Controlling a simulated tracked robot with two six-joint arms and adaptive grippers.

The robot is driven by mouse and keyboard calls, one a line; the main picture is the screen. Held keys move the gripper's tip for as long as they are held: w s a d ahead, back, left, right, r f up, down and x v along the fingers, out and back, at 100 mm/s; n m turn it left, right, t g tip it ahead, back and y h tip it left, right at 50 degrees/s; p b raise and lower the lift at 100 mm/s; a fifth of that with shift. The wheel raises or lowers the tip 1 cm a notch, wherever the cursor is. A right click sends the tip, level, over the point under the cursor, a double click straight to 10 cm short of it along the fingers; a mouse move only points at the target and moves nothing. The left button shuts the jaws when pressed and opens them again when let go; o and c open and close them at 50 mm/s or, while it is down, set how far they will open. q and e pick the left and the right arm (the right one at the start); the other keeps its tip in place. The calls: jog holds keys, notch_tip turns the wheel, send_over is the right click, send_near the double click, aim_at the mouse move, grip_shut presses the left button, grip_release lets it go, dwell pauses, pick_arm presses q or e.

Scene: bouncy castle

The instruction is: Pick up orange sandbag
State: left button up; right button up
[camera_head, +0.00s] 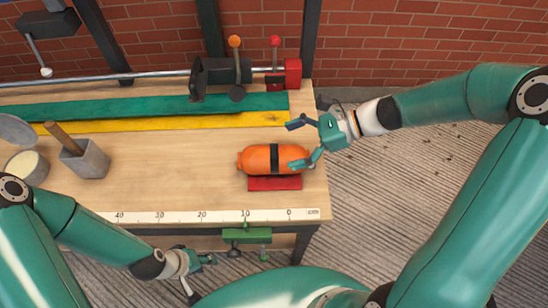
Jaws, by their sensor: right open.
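The orange sandbag (252,160) is a rounded orange roll with a black band around its middle. It lies on its side on the wooden bench, just behind a flat red block (275,184) or partly on it; I cannot tell which. My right gripper (298,144) is open at the sandbag's right end. One finger is behind the bag and the other overlaps its right end; I cannot tell if it touches. My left gripper (202,275) is low, in front of the bench's front edge and far from the sandbag. Its finger state is unclear.
A ruler strip (160,216) runs along the bench's front edge, with a green clamp (247,236) below. A grey mortar with a stick (85,160) and a round tin (27,166) stand left. Yellow and green strips and a black clamp (220,73) lie behind. The middle is clear.

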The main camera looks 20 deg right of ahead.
aim_at(277, 152)
jog(key=a+f, duration=0.3)
jog(key=shift+w, duration=0.25)
jog(key=shift+w+a+f, duration=0.15)
jog(key=shift+a+f, duration=0.05)
jog(key=shift+a, duration=0.3)
jog(key=c, duration=1.8)
jog(key=shift+r, duration=0.1)
jog(key=shift+c, duration=0.3)
jog(key=shift+r, duration=0.15)
